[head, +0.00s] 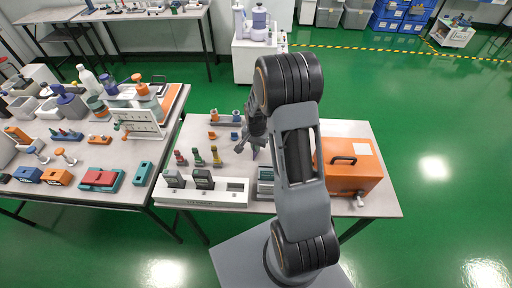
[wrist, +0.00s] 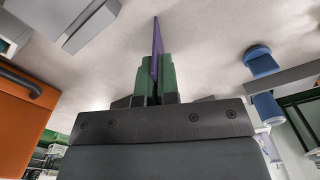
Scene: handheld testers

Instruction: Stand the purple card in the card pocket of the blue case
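The purple card (wrist: 157,48) is thin and shows edge-on in the wrist view, upright between the green fingertips of my gripper (wrist: 156,82). The fingers are shut on its lower part and its upper end sticks out beyond them. In the head view my gripper (head: 254,146) hangs over the middle of the right table, left of my upper arm; the card cannot be made out there. A blue-grey box (head: 265,174) stands at the table's front, partly hidden by my arm. I cannot tell whether it is the blue case, and no card pocket is clear.
An orange case (head: 350,172) with a black handle stands right of my arm. A white rack (head: 204,194) lies along the front left edge of the table (head: 384,196). Several small coloured pieces stand behind it. The left table (head: 122,188) is crowded with testers and bottles.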

